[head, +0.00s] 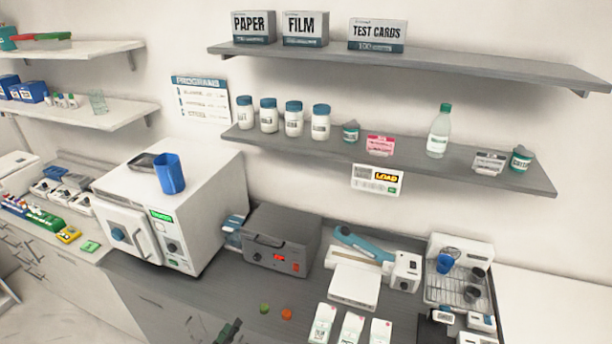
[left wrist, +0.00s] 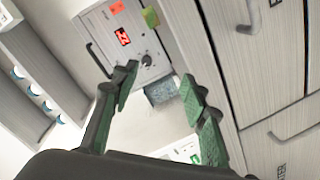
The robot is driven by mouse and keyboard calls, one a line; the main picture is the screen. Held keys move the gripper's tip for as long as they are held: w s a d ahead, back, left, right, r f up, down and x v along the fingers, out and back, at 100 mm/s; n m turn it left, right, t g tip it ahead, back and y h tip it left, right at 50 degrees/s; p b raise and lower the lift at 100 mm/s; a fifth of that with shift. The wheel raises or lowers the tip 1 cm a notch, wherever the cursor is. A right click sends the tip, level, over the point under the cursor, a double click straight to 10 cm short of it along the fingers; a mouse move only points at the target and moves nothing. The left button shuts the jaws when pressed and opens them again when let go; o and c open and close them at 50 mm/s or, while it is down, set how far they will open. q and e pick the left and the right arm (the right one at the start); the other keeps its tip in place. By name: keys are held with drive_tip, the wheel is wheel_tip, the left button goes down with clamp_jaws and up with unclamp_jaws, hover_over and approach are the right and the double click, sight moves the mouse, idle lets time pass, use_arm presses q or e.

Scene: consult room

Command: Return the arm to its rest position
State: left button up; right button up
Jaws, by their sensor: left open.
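My left gripper (head: 226,331) shows only as a small dark green part at the bottom edge of the head view, in front of the grey counter (head: 172,301). In the left wrist view my left gripper (left wrist: 158,92) has its two green-padded fingers spread apart, with nothing between them. Most of the left arm is out of the head view. My right gripper is in neither view.
A white autoclave-like box (head: 185,215) with a blue cup (head: 169,173) on top stands on the counter. A grey device (head: 281,238) with a red display is right of it. Green and orange buttons (head: 286,314) lie near the gripper. Shelves (head: 400,65) hang above.

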use_arm(q)
drive_tip(key=s+a+f+m+g+y+b, duration=0.1)
drive_tip(key=s+a+f+g, duration=0.15)
drive_tip(key=s+f, duration=0.65)
drive_tip(key=s+a+f+m+g+y+b, duration=0.1)
drive_tip(key=s+a+f+g+y, duration=0.15)
drive_tip(key=f, duration=1.25)
drive_tip(key=s+a+f+m+g+y+b, duration=0.1)
drive_tip(key=s+a+f+g, duration=0.15)
drive_tip(key=s+f, duration=0.65)
drive_tip(key=s+f+m+g+b, duration=0.1)
drive_tip(key=s+f+g, duration=0.1)
drive_tip(key=s+f, duration=0.6)
drive_tip(key=s+f+m+g+b, duration=0.1)
drive_tip(key=s+f+m+g, duration=0.1)
drive_tip(key=s+f, duration=0.6)
drive_tip(key=s+a+f+m+g+b, duration=0.1)
drive_tip(key=s+f+g, duration=0.2)
drive_tip(key=s+f, duration=0.5)
drive_tip(key=s+y, duration=0.1)
drive_tip(key=s, duration=0.9)
drive_tip(key=shift+f, duration=0.3)
drive_tip(key=shift+s+a, duration=0.1)
idle(0.9)
